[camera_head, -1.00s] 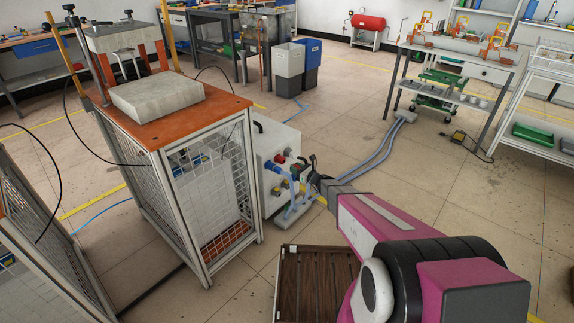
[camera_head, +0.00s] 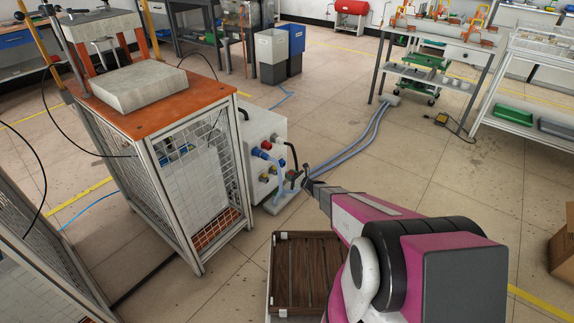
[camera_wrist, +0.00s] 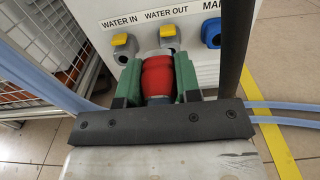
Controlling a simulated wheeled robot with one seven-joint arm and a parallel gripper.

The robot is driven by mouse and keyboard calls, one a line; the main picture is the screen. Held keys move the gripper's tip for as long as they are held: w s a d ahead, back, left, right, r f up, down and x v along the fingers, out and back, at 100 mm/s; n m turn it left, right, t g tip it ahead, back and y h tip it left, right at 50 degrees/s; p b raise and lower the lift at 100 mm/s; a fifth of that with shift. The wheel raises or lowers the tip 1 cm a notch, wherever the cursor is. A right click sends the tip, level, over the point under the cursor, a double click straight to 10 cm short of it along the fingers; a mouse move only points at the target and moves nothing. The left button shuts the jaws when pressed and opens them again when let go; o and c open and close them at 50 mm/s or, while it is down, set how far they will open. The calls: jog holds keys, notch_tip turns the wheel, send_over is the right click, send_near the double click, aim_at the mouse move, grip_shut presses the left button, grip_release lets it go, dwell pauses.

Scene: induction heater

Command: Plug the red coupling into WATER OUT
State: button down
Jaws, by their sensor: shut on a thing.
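The red coupling (camera_wrist: 158,77) is between the green fingers of my gripper (camera_wrist: 158,82) in the wrist view, and the gripper is shut on it. Its far end points toward the WATER OUT port (camera_wrist: 167,30), which has a yellow tab under its label. A pale collar lies between the red body and the port. I cannot tell whether they touch. In the head view my gripper (camera_head: 308,182) is just right of the white heater unit (camera_head: 262,132); the coupling is too small to make out there.
The WATER IN port (camera_wrist: 120,42) is to the left and a blue socket (camera_wrist: 211,33) to the right. Pale blue hoses (camera_head: 358,155) run across the floor. A mesh cage with an orange top (camera_head: 215,92) stands left of the heater unit. A slatted brown crate (camera_head: 283,240) is in front.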

notch_tip(320, 180, down, 5)
jog(key=d, duration=0.1)
jog(key=x, duration=0.7)
jog(key=shift+w+f, duration=0.15)
jog(key=shift+f, duration=0.05)
dwell(0.6)
jog(key=shift+w+a, duration=0.4)
jog(key=shift+a, duration=0.25)
dwell(1.7)
jog(key=c, duration=0.7)
grip_release()
jog(key=shift+c, duration=0.2)
jog(key=shift+d, duration=0.1)
